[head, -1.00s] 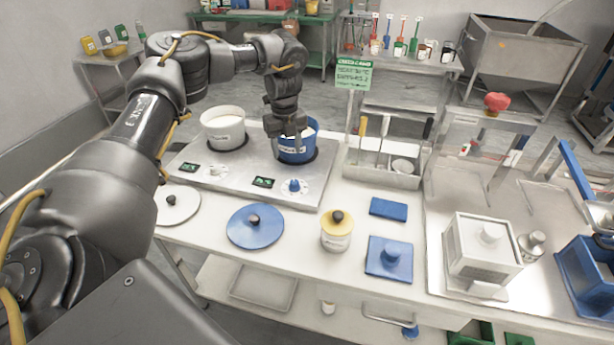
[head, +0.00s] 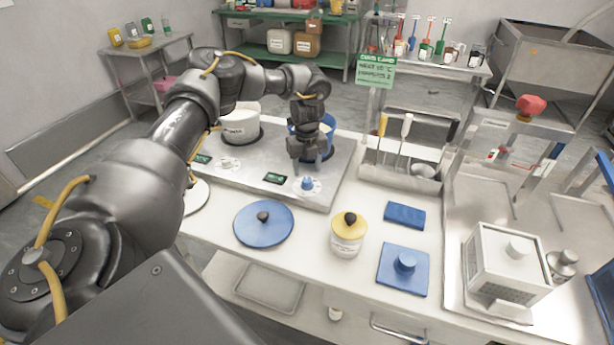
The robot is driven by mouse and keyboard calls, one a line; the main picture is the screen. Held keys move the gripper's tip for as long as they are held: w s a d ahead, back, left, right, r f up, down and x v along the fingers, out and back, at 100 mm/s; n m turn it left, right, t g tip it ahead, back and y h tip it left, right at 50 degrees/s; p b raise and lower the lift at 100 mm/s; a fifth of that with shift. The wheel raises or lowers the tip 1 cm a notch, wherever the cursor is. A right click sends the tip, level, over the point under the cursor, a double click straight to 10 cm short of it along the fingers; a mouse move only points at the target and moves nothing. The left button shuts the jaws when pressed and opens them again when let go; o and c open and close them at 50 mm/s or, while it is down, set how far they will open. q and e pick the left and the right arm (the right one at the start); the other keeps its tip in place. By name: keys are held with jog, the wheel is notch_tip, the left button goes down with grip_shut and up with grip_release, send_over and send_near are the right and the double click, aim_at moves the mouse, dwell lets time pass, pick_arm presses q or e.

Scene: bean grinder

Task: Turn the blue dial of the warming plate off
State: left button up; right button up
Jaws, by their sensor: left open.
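The warming plate (head: 268,182) is a flat metal unit on the white table, with two heating spots and two dials on its front strip. The blue dial (head: 307,183) is at its right front, beside a small green display (head: 275,178). A white dial (head: 221,164) is further left. My left gripper (head: 309,167) points down just above and behind the blue dial, fingers apart, with no contact that I can make out. A blue pot (head: 328,126) stands behind the gripper and is partly hidden by it. My right gripper is not in view.
A white pot (head: 240,124) stands on the left spot. In front lie a blue lid (head: 263,223), a yellow-topped jar (head: 347,234) and a blue square lid (head: 402,268). A utensil holder (head: 400,175) stands right of the plate.

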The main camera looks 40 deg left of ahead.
aim_at(307, 180)
pick_arm(q)
notch_tip(307, 180, down, 4)
jog(key=shift+r, duration=0.15)
jog(key=shift+f, duration=0.55)
jog(key=c, duration=1)
jog(key=shift+p, duration=0.3)
jog(key=shift+r+n, duration=0.1)
jog(key=shift+n, duration=0.2)
